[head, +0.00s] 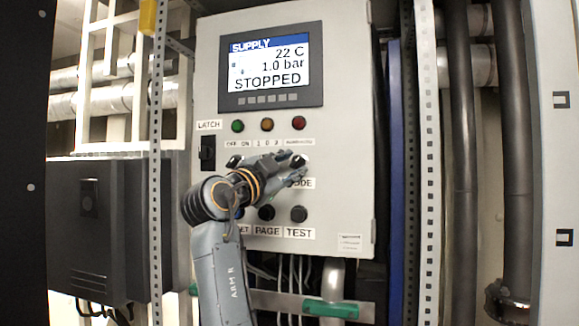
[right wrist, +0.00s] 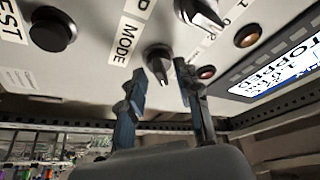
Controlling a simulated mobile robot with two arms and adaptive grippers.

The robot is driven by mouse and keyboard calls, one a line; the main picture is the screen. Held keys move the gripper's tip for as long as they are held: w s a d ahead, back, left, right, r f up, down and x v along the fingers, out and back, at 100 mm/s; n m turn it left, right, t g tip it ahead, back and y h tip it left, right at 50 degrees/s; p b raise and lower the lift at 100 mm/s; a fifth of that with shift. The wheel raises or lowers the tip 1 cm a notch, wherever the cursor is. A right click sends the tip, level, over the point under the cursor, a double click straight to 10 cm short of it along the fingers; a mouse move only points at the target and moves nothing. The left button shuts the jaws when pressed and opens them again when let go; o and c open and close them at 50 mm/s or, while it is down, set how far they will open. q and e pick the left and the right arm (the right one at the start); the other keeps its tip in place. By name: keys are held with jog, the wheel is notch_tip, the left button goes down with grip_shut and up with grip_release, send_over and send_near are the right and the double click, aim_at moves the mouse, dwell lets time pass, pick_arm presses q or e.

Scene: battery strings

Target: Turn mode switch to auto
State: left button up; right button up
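The mode switch is a dark round knob with a pointer, by the MODE label (head: 301,183) on the grey control panel (head: 345,130). In the right wrist view the mode switch (right wrist: 158,58) is between my right gripper's fingertips, beside the MODE label (right wrist: 126,40). My right gripper (right wrist: 160,70) is open, with a finger on each side of the knob; I cannot tell whether either finger touches it. In the head view my right gripper (head: 298,168) partly covers the switch. The small lettering above the switch is too small to read. My left gripper is not in view.
The display (head: 268,64) reads STOPPED. Another selector knob (right wrist: 200,12) is close to the right finger. Below are the PAGE button (head: 266,212) and TEST button (head: 299,214). A perforated metal post (head: 155,150) stands left of the panel.

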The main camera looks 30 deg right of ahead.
jog(key=v, duration=1.2)
